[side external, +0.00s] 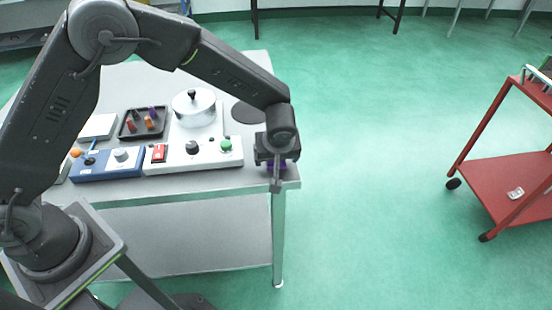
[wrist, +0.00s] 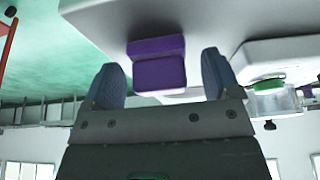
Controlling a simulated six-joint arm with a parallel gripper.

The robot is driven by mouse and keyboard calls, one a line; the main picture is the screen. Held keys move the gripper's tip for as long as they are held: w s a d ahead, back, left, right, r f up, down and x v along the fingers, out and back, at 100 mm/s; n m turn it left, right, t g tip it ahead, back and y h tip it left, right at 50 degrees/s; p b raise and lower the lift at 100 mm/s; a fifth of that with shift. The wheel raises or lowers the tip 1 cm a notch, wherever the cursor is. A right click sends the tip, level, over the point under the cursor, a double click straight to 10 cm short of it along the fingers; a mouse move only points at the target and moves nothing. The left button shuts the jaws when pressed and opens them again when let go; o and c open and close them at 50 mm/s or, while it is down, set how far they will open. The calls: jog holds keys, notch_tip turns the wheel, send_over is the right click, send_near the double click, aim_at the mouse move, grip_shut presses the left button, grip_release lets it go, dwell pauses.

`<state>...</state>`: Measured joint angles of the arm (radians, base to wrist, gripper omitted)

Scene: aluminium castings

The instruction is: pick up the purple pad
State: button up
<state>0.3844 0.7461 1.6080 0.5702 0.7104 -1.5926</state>
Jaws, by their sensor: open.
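The purple pad (side external: 283,164) is at the right front corner of the grey table, mostly hidden behind my gripper in the side view. In the wrist view the purple pad (wrist: 160,73) shows as a blocky shape with two purple faces, in the gap between my fingers. My gripper (side external: 276,178) points down at that corner. In the wrist view my gripper (wrist: 161,66) has its two blue-grey fingers wide apart, one on each side of the pad. Clear gaps show on both sides there. I cannot tell exactly how far the fingertips reach down beside it.
Left of the pad is a white control panel (side external: 200,158) with a green button (side external: 226,145), near my gripper. Behind it are a lidded pot (side external: 194,106) and a dark tray (side external: 131,133) of small coloured pieces. A red cart (side external: 510,180) stands far right.

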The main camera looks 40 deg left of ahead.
jog(key=shift+c, duration=0.3)
jog(key=c, duration=1)
jog(key=shift+o, duration=0.2)
jog(key=shift+r, duration=0.15)
jog(key=r, duration=0.4)
jog(key=shift+a+r, duration=0.15)
jog(key=shift+a, duration=0.05)
jog(key=s+a+r, duration=0.2)
jog(key=a+r, duration=0.4)
jog(key=a, duration=0.5)
jog(key=shift+s+r, duration=0.15)
jog(key=shift+r, duration=0.05)
